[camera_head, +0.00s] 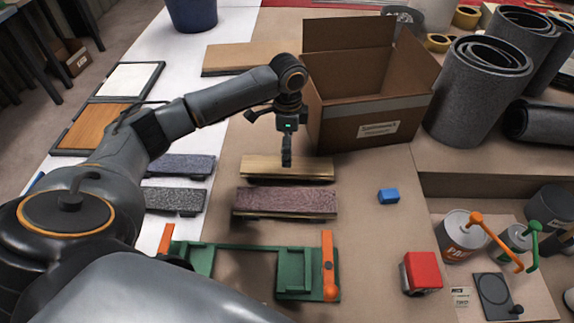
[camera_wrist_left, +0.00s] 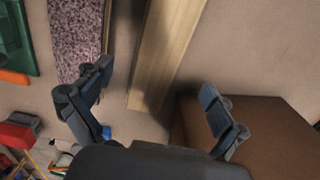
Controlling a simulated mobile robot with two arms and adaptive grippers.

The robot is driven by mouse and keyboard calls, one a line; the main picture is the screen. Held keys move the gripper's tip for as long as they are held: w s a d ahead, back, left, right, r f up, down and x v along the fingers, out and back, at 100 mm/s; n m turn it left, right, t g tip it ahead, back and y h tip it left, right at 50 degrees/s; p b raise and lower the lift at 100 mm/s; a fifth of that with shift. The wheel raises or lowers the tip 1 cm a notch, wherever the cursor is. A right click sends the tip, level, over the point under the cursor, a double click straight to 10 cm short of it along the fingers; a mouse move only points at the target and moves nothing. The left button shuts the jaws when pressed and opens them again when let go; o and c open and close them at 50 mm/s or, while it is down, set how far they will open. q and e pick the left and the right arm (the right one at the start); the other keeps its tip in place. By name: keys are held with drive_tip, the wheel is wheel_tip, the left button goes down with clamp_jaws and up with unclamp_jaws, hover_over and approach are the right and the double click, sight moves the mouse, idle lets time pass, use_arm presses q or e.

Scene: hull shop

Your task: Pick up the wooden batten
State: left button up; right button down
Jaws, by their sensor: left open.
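The wooden batten (camera_head: 262,168) is a pale, narrow strip lying on the brown work surface, just in front of the cardboard box. It also shows in the left wrist view as a light wooden strip (camera_wrist_left: 168,45) running between the fingers. My left gripper (camera_head: 287,161) points down above the batten and covers part of its middle. In the left wrist view the left gripper (camera_wrist_left: 155,78) is open, with one finger on each side of the batten and nothing held. The exact height above the batten is hard to tell. My right gripper is not in view.
The open cardboard box (camera_head: 365,132) stands close behind the batten. A speckled reddish strip (camera_head: 285,203) lies in front of it. A green frame with orange ends (camera_head: 250,262) is nearer. A blue block (camera_head: 388,196) and red block (camera_head: 422,272) are right, with bare surface between.

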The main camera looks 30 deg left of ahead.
use_arm(q)
drive_tip(key=shift+a+f+p, duration=0.1)
drive_tip(key=shift+f+p, duration=0.2)
drive_tip(key=shift+f, duration=2.8)
drive_tip(key=c, duration=1.6)
